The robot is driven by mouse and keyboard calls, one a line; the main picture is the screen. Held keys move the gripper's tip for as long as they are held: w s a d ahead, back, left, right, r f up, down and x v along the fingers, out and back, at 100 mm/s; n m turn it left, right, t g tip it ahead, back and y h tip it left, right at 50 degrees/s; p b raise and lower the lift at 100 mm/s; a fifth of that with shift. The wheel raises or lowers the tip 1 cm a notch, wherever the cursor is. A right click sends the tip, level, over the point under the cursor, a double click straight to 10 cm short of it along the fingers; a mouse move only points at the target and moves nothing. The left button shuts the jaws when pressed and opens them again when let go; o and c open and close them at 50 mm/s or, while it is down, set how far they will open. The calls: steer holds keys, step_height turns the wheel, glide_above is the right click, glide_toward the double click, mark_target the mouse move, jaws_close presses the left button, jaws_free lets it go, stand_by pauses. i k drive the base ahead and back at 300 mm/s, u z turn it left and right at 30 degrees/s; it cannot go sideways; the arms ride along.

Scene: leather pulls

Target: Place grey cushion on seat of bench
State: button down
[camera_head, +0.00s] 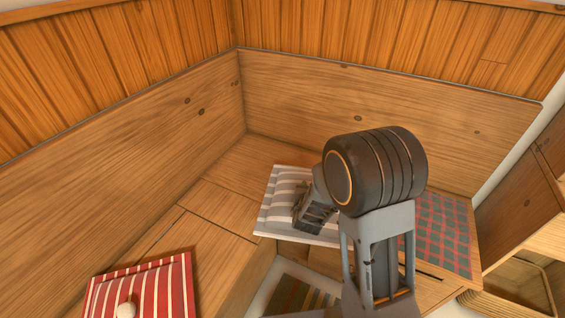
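The grey cushion (283,192), striped grey and white, shows near the middle of the view, at the corner bench. My gripper (306,220) is over its right part and hides some of it. I cannot tell whether the fingers are open or shut, or whether they touch the cushion. The cushion's front edge reaches the front edge of the bench seat (222,206). Whether it rests on the seat or is held just above it is unclear. The bench has bare wooden seat boards to the left of and behind the cushion.
A red striped cushion (165,285) with a pale round object (126,311) lies at the lower left. A dark plaid cloth or cushion (440,232) lies right of my arm. High wooden backrests (380,110) close the corner. A wooden shelf (520,285) stands at right; a striped rug (292,300) is below.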

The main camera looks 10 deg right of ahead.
mark_target(256, 178)
steer(key=z, duration=0.45)
steer(key=k, duration=0.5)
steer(key=u, duration=1.4)
steer(key=i, duration=0.5)
